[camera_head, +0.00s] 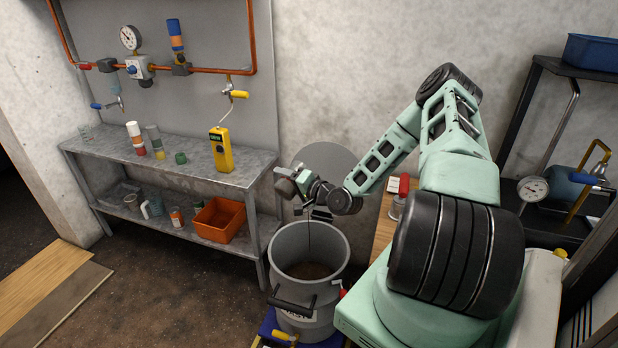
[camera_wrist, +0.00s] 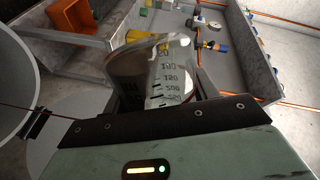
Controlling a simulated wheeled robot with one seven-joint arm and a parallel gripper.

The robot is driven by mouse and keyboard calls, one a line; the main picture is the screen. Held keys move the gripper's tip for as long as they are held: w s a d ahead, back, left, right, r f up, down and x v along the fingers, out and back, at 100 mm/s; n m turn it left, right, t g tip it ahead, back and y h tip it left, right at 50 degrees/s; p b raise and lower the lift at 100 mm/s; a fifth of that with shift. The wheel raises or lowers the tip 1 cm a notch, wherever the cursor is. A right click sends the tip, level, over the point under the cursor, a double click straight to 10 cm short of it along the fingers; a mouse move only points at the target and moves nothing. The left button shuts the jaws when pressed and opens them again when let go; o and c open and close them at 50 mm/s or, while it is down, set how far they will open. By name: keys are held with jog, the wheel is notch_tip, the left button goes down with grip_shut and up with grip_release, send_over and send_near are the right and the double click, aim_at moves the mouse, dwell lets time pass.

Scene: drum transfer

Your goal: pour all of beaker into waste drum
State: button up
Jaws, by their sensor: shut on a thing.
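My gripper (camera_head: 318,212) is above the open waste drum (camera_head: 278,250), near its far rim. In the wrist view, it is shut on a clear glass beaker (camera_wrist: 160,68) with dark graduation marks. I cannot tell how much liquid is in the beaker. It is hard to make out in the head view. A thin dark line runs from the gripper down into the drum; it may be a stream. The drum is grey, with a dark handle at the front and brownish contents low inside. A round grey disc (camera_head: 335,160) stands behind it.
A metal two-tier bench (camera_head: 190,172) at left holds bottles, glassware, a yellow meter (camera_head: 221,149) and an orange bin (camera_head: 218,219). Copper piping runs on the wall above. A dark shelf with a gauge (camera_head: 533,189) is at right.

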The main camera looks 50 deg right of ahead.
jog(key=shift+r, duration=0.2)
jog(key=shift+d+r+m+y, duration=0.3)
jog(key=shift+d+r+m, duration=0.15)
jog(key=shift+d+m, duration=0.4)
dwell(0.8)
jog(key=shift+d+r+m+p, duration=0.1)
jog(key=shift+r+m+p, duration=0.4)
jog(key=shift+m, duration=0.55)
dwell(0.7)
jog(key=a+f+n, duration=0.2)
jog(key=n, duration=0.1)
jog(key=shift+b, duration=0.4)
jog(key=shift+d+f+n, duration=0.1)
jog(key=shift+n, duration=0.2)
notch_tip(320, 180, down, 2)
jog(key=n+h+b, duration=0.1)
jog(key=n+b, duration=0.1)
jog(key=b, duration=0.1)
jog(key=shift+f+n, duration=0.2)
jog(key=shift+n, duration=0.2)
jog(key=shift+s+a+f+n+t+h+b, duration=0.2)
jog(key=shift+a+f+n+b, duration=0.5)
jog(key=shift+n+b, duration=1.1)
jog(key=shift+w+a+f+n+t+h+b, duration=0.2)
jog(key=shift+a+f+n+b, duration=0.5)
jog(key=shift+n+b, duration=1.05)
jog(key=shift+s+a+f+n+t+h+b, duration=0.35)
jog(key=shift+f+n+b, duration=0.5)
jog(key=shift+n+b, duration=0.9)
